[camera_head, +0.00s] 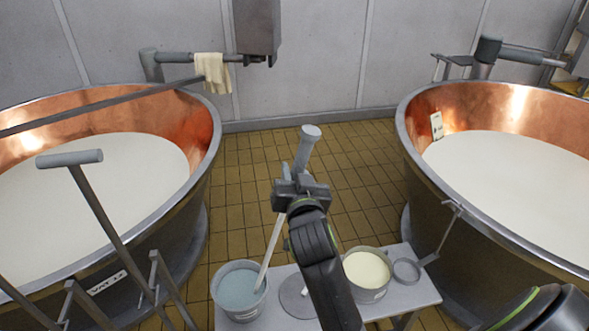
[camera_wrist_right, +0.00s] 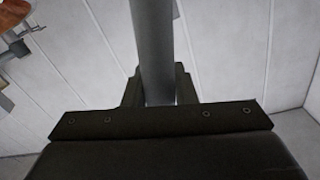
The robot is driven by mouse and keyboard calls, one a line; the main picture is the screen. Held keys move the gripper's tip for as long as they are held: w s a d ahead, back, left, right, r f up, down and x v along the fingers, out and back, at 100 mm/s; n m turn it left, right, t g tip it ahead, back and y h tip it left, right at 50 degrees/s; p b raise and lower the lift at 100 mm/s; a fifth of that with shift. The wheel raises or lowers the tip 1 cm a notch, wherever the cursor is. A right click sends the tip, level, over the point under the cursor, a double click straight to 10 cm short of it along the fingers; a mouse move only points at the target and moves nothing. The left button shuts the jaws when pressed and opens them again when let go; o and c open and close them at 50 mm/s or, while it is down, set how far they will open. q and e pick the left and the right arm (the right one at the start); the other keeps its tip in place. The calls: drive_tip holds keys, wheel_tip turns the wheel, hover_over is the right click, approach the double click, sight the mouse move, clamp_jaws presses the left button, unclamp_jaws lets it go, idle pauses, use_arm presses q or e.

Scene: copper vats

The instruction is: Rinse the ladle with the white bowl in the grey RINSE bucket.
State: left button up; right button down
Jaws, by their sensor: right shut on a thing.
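My right gripper (camera_head: 300,190) is shut on the grey handle (camera_head: 306,150) of the ladle, above the bench. The ladle stands tilted, its handle top up and to the right. Its pale shaft (camera_head: 271,245) runs down into the grey bucket (camera_head: 240,311) at the bench's left end. The bucket holds bluish water (camera_head: 238,288). The ladle's lower end and white bowl are hidden in or below the water. In the right wrist view the grey handle (camera_wrist_right: 153,55) stands upright between the jaws. My left gripper is not in view.
A bench (camera_head: 412,292) carries a pot of cream liquid (camera_head: 367,270), a grey disc (camera_head: 297,299) and a ring-shaped tool (camera_head: 407,270). Copper vats of milk stand left (camera_head: 205,150) and right (camera_head: 408,140). A T-handled tool (camera_head: 90,190) stands front left. Tiled floor (camera_head: 345,160) lies open behind.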

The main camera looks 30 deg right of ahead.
wheel_tip(320, 180, up, 16)
drive_tip(key=p, duration=1.2)
drive_tip(key=shift+f, duration=0.25)
idle(0.4)
